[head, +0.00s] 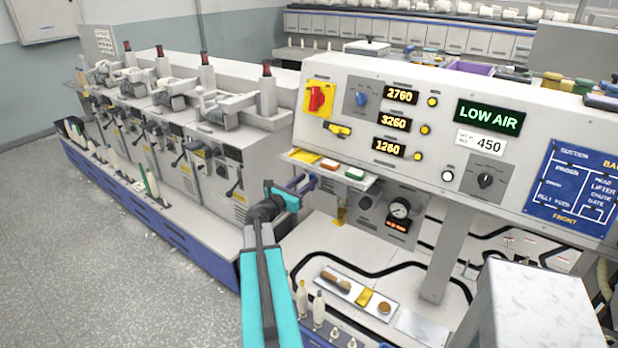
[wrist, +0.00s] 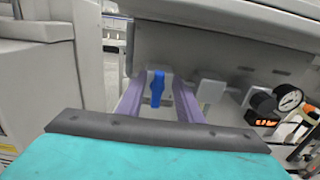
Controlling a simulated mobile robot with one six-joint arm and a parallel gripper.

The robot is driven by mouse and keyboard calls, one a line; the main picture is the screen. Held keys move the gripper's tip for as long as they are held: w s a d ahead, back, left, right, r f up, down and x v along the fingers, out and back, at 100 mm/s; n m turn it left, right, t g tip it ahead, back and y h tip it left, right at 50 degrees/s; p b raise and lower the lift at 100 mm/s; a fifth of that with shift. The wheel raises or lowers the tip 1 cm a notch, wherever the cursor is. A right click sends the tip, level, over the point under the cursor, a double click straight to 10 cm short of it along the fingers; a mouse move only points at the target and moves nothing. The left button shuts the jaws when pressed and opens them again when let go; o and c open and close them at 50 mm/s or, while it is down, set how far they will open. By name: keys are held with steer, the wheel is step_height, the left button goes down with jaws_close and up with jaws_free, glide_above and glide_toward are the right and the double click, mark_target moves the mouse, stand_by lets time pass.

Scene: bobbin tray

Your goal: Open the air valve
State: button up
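A blue valve lever (wrist: 157,88) stands roughly upright in the wrist view, below the panel's underside. My gripper (wrist: 157,96) is open, with one purple finger on each side of the lever and a gap visible around it. I cannot tell how deep the lever sits between the fingertips. In the head view my gripper (head: 302,184) is under the left end of the control panel, and the lever is not clearly visible there. A pressure gauge (head: 399,209) is to the right of my gripper and also shows in the wrist view (wrist: 289,99).
The control panel (head: 420,88) overhangs my gripper and reads "LOW AIR" on a green display (head: 489,117). A small shelf (head: 327,172) with coloured pieces juts out just above. Grey machine units (head: 215,165) stand close on the left. A pale block (head: 530,300) stands front right.

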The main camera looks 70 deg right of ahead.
steer(key=shift+x, duration=1.05)
jaws_close()
steer(key=shift+d, duration=0.2)
steer(key=shift+a, duration=0.2)
steer(key=shift+f, duration=0.1)
